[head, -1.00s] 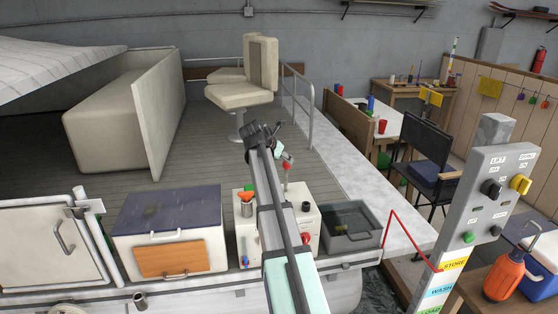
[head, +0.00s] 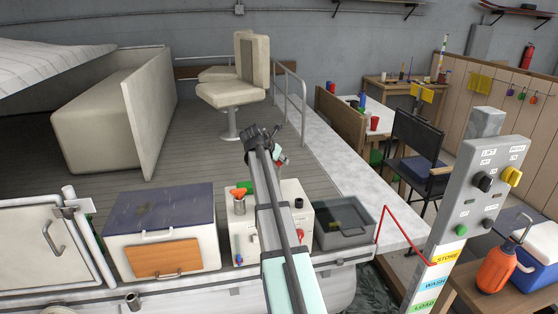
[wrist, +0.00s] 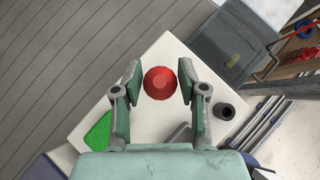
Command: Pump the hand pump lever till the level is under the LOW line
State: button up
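The pump lever's red knob (wrist: 160,83) shows from above in the wrist view, over the white pump box (wrist: 152,52). My gripper (wrist: 160,76) is open, with one finger on each side of the knob and small gaps showing. In the head view my gripper (head: 280,156) is above the white box (head: 297,190), and my arm hides most of the lever. A grey open tub (head: 371,228) stands right of the box; dark liquid seems to lie inside. I cannot make out a LOW line or the level.
A short black cylinder (wrist: 226,111) and a green piece (wrist: 97,132) are on the box top. A blue-lidded cooler (head: 160,210) stands left of the box. A red bent rail (head: 398,232) and a grey control post (head: 480,185) are to the right.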

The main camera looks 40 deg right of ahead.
grip_shut()
jog(key=shift+s, duration=0.1)
jog(key=s, duration=0.1)
jog(key=s+a+p, duration=0.1)
jog(key=s+f, duration=0.1)
jog(key=shift+a, duration=0.25)
jog(key=shift+c, duration=2.2)
grip_release()
jog(key=shift+s+a+f+p, duration=0.25)
jog(key=shift+s+f+p, duration=0.1)
jog(key=shift+s, duration=0.2)
jog(key=shift+s+a+f+p, duration=0.25)
jog(key=shift+s+p, duration=0.05)
jog(key=shift+s, duration=0.25)
jog(key=shift+s+a+f, duration=0.15)
jog(key=shift+s+f, duration=0.15)
